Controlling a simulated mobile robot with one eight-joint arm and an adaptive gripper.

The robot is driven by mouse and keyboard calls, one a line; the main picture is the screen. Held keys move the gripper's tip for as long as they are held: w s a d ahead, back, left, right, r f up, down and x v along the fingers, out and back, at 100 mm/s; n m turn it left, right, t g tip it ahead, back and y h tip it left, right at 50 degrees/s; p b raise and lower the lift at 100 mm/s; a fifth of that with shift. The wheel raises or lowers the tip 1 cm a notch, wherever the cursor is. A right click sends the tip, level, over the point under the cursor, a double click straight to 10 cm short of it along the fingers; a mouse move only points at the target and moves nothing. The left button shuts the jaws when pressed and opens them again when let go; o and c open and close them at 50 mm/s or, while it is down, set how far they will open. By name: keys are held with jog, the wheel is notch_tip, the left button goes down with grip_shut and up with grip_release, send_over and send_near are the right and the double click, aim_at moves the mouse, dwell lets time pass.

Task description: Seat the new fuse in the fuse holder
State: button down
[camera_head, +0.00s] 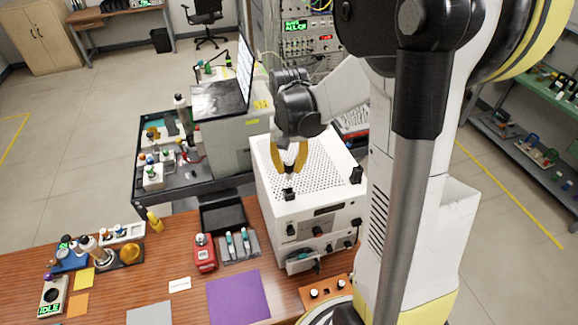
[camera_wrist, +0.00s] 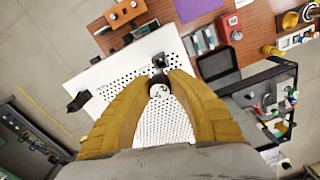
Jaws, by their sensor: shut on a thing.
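My gripper (camera_head: 289,170) has yellow-brown fingers and points down above the perforated top of a white instrument box (camera_head: 318,153). In the wrist view its fingertips (camera_wrist: 160,82) are closed around a small round whitish piece (camera_wrist: 159,91), seen end-on, which I take to be the fuse. Its length is hidden. The front of the white box carries several black knobs or caps (camera_head: 291,230) and a low grey fitting (camera_head: 301,262). I cannot tell which of these is the fuse holder. An orange-brown block (camera_head: 326,291) with two pale round pieces sits in front of the box; it also shows in the wrist view (camera_wrist: 126,12).
A red device (camera_head: 204,254), a black tray (camera_head: 222,216) and a purple mat (camera_head: 238,297) lie on the wooden bench to the left.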

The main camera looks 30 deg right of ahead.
aim_at(289, 188)
notch_tip(289, 188, down, 3)
jog(key=shift+w+f+b, duration=0.1)
jog(key=shift+w+b, duration=0.05)
jog(key=shift+b, duration=1)
jog(key=shift+f+b, duration=0.9)
jog(key=shift+f, duration=0.1)
jog(key=shift+f+b, duration=2.1)
jog(key=shift+b, duration=0.25)
jog(key=c, duration=1.2)
grip_release()
jog(key=shift+r, duration=0.1)
jog(key=shift+r, duration=0.1)
notch_tip(289, 188, up, 12)
jog(key=shift+f, duration=0.1)
